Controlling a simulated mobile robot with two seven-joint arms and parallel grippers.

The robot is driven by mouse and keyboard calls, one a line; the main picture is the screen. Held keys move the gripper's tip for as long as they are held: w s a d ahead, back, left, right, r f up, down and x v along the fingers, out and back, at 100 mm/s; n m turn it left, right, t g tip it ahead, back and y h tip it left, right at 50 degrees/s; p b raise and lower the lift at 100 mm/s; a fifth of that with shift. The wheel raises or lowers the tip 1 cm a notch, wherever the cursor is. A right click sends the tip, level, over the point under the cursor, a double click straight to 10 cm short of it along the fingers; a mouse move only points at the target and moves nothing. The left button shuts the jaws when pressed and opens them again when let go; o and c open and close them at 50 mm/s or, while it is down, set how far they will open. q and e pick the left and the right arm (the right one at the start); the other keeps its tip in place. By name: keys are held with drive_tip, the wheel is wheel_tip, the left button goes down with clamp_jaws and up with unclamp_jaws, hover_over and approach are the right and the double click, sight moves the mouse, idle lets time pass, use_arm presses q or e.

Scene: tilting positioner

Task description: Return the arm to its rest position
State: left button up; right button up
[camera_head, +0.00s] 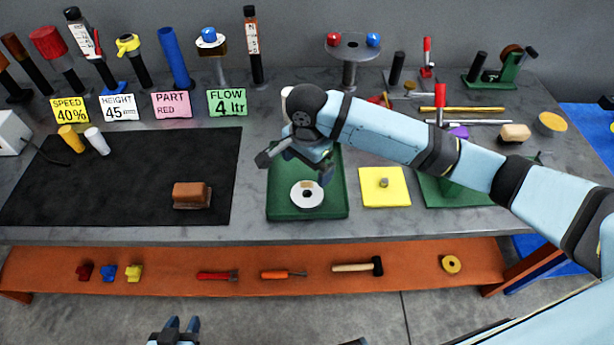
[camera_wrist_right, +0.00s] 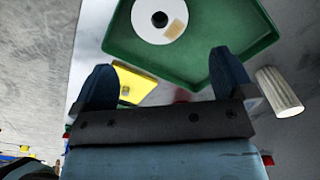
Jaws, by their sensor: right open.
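My right arm reaches in from the right in the head view. My right gripper (camera_head: 296,166) is above the back part of a green tray (camera_head: 280,208), with its fingers apart and nothing between them. A white disc (camera_head: 307,194) with a dark central hole and a tan patch lies in the tray, just in front of the gripper. The right wrist view shows the open fingers (camera_wrist_right: 162,78), with the disc (camera_wrist_right: 147,30) and tray (camera_wrist_right: 190,65) beyond them. My left gripper (camera_head: 180,324) is at the bottom edge, low and away from the bench, its fingertips apart and empty.
A black mat (camera_head: 120,190) with a brown block (camera_head: 192,195) is on the left. Stands and sign cards line the back. An orange shelf (camera_head: 330,285) with tools runs along the front.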

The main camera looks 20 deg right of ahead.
drive_tip(key=shift+r, duration=0.7)
drive_tip(key=s+a+f+n, duration=0.1)
drive_tip(key=s+a+n+y, duration=0.1)
drive_tip(key=s, duration=0.1)
drive_tip(key=s+a+f+n, duration=0.1)
drive_tip(key=s, duration=0.1)
drive_tip(key=shift+f+n+y, duration=0.3)
drive_tip(key=shift+f+y, duration=0.05)
drive_tip(key=shift+y, duration=0.05)
drive_tip(key=s+d+f+n+t+h, duration=0.1)
drive_tip(key=s+d+f+n+t, duration=0.1)
drive_tip(key=s+d+n, duration=0.65)
drive_tip(key=s+d+f+n+t+h, duration=0.15)
drive_tip(key=s+d, duration=0.45)
drive_tip(key=s, duration=0.7)
drive_tip(key=w+a+f+n+t+y+p, duration=0.1)
drive_tip(key=w+a+f+t+y+p, duration=0.2)
drive_tip(key=w+a+f+t+p, duration=0.2)
drive_tip(key=shift+w+a+f+n+t+y+p, duration=0.35)
drive_tip(key=shift+a+f+t+p, duration=0.3)
drive_tip(key=shift+a+f+t, duration=0.4)
